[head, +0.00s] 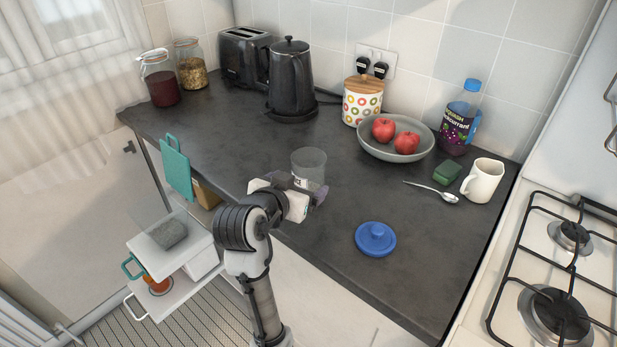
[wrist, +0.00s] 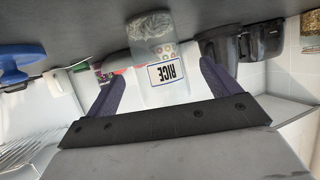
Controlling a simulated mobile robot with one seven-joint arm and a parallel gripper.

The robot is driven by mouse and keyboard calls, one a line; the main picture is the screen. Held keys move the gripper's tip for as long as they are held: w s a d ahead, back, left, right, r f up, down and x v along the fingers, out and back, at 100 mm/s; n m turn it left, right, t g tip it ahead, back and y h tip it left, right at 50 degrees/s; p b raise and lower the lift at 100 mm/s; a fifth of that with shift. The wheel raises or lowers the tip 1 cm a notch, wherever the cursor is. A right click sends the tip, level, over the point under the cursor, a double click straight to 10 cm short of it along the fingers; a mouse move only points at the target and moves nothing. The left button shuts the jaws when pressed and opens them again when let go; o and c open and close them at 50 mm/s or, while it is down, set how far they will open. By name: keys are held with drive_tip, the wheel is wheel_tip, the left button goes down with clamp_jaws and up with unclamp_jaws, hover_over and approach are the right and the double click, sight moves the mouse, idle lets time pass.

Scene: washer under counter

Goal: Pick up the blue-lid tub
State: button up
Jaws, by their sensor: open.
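The tub (head: 309,165) is clear plastic, without a lid on it, and stands upright near the counter's front edge. In the wrist view, which is upside down, the tub (wrist: 152,50) carries a RICE label and has pale contents low inside. The blue lid (head: 375,239) lies apart on the counter to the right; it also shows at the wrist view's left edge (wrist: 20,65). My gripper (head: 298,190) is open at the tub's near side. In the wrist view its dark fingers lie either side of the tub with gaps; the head view partly hides the tub's lower part.
A fruit bowl (head: 396,138), patterned canister (head: 362,100), kettle (head: 290,80) and toaster (head: 243,57) stand behind. A spoon (head: 433,191), green sponge (head: 447,173), white mug (head: 483,180) and bottle (head: 460,118) are at right. Counter around the lid is clear.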

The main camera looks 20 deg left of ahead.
drive_tip(key=p+x, duration=0.2)
drive_tip(key=x, duration=0.2)
drive_tip(key=shift+w+d, duration=0.15)
drive_tip(key=shift+w, duration=0.2)
drive_tip(key=shift+w+f, duration=0.3)
drive_tip(key=shift+w, duration=0.15)
drive_tip(key=c, duration=1.4)
drive_tip(key=shift+r, duration=0.1)
drive_tip(key=shift+c, duration=0.8)
